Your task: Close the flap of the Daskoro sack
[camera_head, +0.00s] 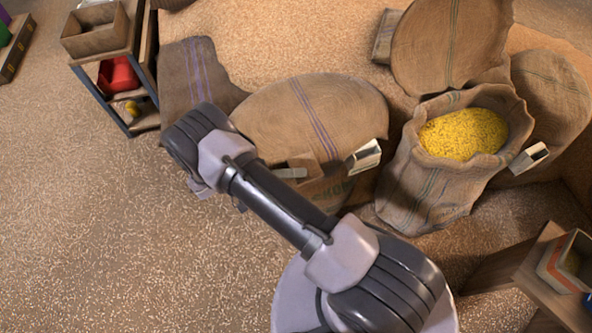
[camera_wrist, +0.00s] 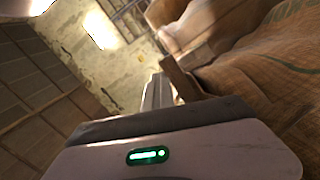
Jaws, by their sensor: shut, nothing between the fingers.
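A burlap sack with blue-purple stripes (camera_head: 312,118) stands at the centre of the head view, its flap lying over its top. My gripper (camera_head: 292,173) is shut and empty, in front of the central sack beside a small brown piece (camera_head: 306,163). In the wrist view my fingers (camera_wrist: 157,92) show near burlap (camera_wrist: 270,65).
Another sack with purple stripes (camera_head: 195,72) is behind my arm at left, and one (camera_head: 548,98) is at right. A shelf with a box (camera_head: 95,30) stands upper left; a wooden stand (camera_head: 525,262) is lower right. The floor at left is clear.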

